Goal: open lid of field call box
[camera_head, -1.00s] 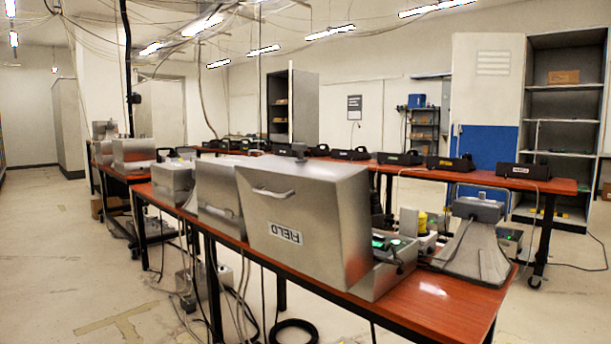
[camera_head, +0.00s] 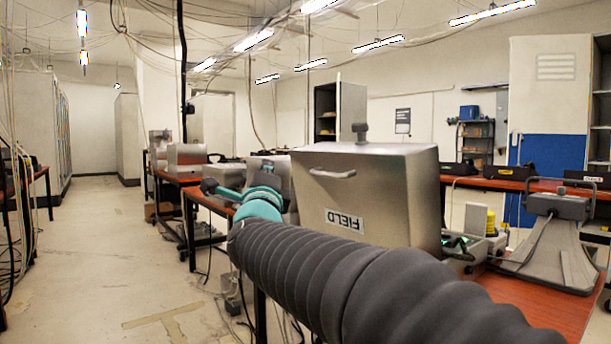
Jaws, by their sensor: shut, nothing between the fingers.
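The field call box's metal lid (camera_head: 385,205) stands raised on the bench, its broad outer face toward me. The box's lower part (camera_head: 465,258), with green lights, shows only partly behind the lid's right edge. My arm, a black ribbed sleeve and teal joints, reaches from the lower right to the left of the lid and covers its lower edge. I cannot make out my gripper's fingers.
A grey sloped device (camera_head: 548,250) with a cable stands to the right. Black phones (camera_head: 515,173) line the rear bench. The floor on the left is open, with cables hanging beneath the bench.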

